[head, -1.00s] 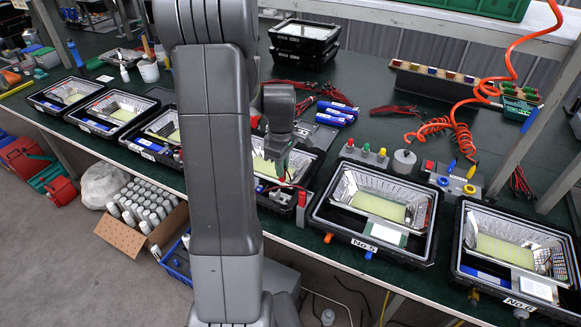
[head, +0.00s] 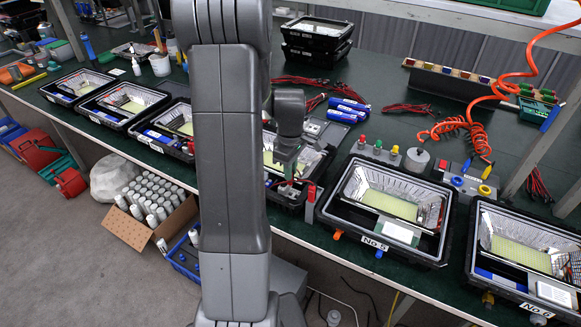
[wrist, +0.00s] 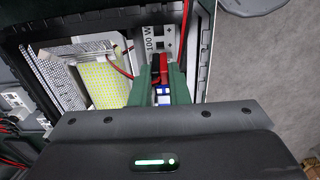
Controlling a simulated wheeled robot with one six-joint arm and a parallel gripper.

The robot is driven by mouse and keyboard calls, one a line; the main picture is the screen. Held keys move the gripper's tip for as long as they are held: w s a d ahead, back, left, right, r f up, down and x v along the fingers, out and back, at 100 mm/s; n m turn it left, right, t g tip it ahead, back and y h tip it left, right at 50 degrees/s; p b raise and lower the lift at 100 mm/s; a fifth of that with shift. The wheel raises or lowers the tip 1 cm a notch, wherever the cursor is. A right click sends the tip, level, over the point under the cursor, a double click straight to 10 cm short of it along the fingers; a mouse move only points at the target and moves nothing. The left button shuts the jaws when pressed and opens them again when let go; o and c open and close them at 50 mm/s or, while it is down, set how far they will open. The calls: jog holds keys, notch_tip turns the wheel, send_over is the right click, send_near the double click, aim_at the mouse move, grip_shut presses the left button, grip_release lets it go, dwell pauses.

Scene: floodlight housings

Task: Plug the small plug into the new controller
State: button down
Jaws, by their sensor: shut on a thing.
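In the wrist view my gripper's green fingers (wrist: 163,84) are shut on a small red plug (wrist: 163,66), with red wire near it. A light grey unit marked "100 W" (wrist: 156,40), perhaps the controller, lies just beyond the fingertips inside an open black floodlight housing (wrist: 205,50). I cannot tell whether the plug touches it. The yellow LED panel (wrist: 108,82) and crinkled reflector (wrist: 62,68) are to the left. In the head view my gripper (head: 283,176) is low over this housing (head: 318,160), which my arm partly hides.
Housing No 5 (head: 345,218) stands close to the right, with No 6 (head: 480,262) beyond. Several housings stand to the left along the green bench (head: 400,95). Blue cylinders (head: 348,110) and red leads (head: 297,82) lie behind. A red-topped post (head: 311,194) stands at the front edge.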

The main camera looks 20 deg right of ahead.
aim_at(290, 183)
jog(key=shift+f+b, duration=0.65)
jog(key=shift+f, duration=0.6)
jog(key=shift+f+b, duration=0.85)
jog(key=shift+f, duration=0.25)
dwell(0.5)
jog(key=c, duration=1.3)
grip_release()
notch_tip(290, 183, up, 14)
jog(key=shift+f, duration=0.1)
jog(key=shift+f, duration=0.1)
